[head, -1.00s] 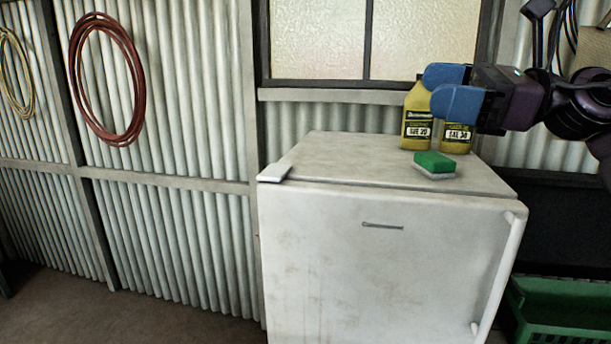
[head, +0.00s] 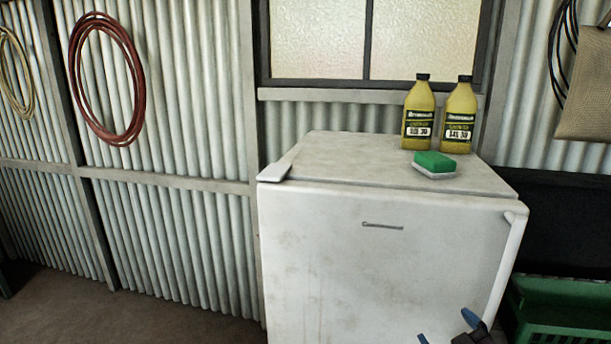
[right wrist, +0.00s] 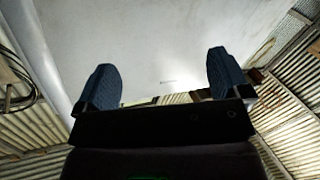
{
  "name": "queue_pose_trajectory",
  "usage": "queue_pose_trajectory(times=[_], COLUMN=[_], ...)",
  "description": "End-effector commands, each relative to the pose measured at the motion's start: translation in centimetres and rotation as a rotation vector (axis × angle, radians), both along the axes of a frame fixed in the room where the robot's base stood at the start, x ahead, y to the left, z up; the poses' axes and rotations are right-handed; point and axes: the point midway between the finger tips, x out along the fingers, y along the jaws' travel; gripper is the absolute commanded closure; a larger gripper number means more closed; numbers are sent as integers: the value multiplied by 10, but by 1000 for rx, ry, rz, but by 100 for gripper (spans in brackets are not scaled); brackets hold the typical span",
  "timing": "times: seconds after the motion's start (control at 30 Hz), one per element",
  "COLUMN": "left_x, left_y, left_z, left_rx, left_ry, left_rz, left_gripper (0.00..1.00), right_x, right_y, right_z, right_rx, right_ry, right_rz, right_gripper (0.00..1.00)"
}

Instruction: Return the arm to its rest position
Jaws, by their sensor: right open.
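My right gripper (head: 447,328) shows at the bottom edge of the head view, low in front of the fridge door, with only its blue fingertips and a dark part visible. In the right wrist view its two blue fingers (right wrist: 163,80) are apart with nothing between them. The rest of the right arm is out of the head view. My left gripper is not in view.
A white fridge (head: 350,250) stands ahead, its handle (head: 500,270) on the right. Two yellow oil bottles (head: 418,115) (head: 458,117) and a green sponge (head: 435,162) are on top. A green crate (head: 570,310) is at lower right. Floor at left is clear.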

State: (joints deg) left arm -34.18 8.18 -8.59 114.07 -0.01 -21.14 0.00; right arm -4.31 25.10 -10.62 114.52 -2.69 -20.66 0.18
Motion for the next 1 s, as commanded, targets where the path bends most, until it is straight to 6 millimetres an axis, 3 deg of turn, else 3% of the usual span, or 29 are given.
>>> queue_pose_trajectory(times=[0.03,0.1,0.3,0.4,0.5,0.63,1.0], left_x=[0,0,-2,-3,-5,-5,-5], left_y=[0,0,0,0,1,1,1], left_z=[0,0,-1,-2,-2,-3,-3], left_rx=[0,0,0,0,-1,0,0], left_ry=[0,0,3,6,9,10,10], left_rz=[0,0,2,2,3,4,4], left_gripper=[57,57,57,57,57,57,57], right_x=[-18,-41,-116,-152,-181,-205,-212], right_y=[0,0,2,3,4,2,1], right_z=[-27,-58,-132,-160,-179,-192,-196], right_rx=[51,112,240,282,307,315,312], right_ry=[62,132,301,372,427,469,482], right_rz=[-26,-58,-166,-216,-253,-278,-284], right_gripper=[5,5,5,5,5,5,5])
